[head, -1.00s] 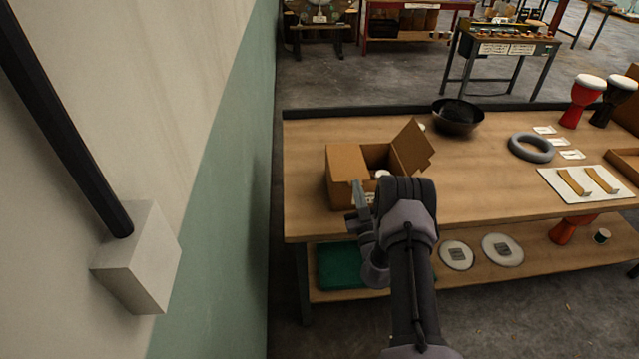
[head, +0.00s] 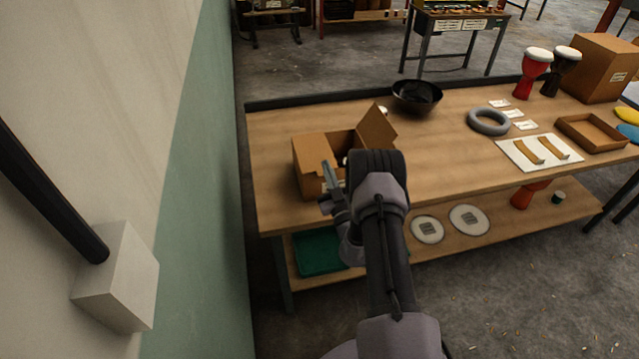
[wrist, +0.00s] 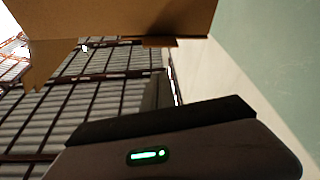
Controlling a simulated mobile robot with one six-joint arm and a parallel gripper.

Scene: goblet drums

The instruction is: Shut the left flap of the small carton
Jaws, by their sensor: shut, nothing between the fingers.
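The small carton (head: 309,179) stands on the left end of the workbench in the head view. Its left flap (head: 314,147) appears to lie roughly level over the left part of the opening. The right flap (head: 377,127) stands up, tilted outward to the right, and the opening between them is dark. My gripper (head: 329,178) is shut and empty at the carton's near side, overlapping its front in the picture; I cannot tell whether it touches. In the wrist view a brown cardboard panel (wrist: 120,18) crosses the top, close to the camera.
The workbench (head: 440,180) has a dark bowl (head: 417,96), a grey ring (head: 489,121), a white sheet (head: 515,150) and a shallow tray (head: 590,133) to the right. A green-and-white wall (head: 200,200) stands close on the left. Bare bench top lies right of the carton.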

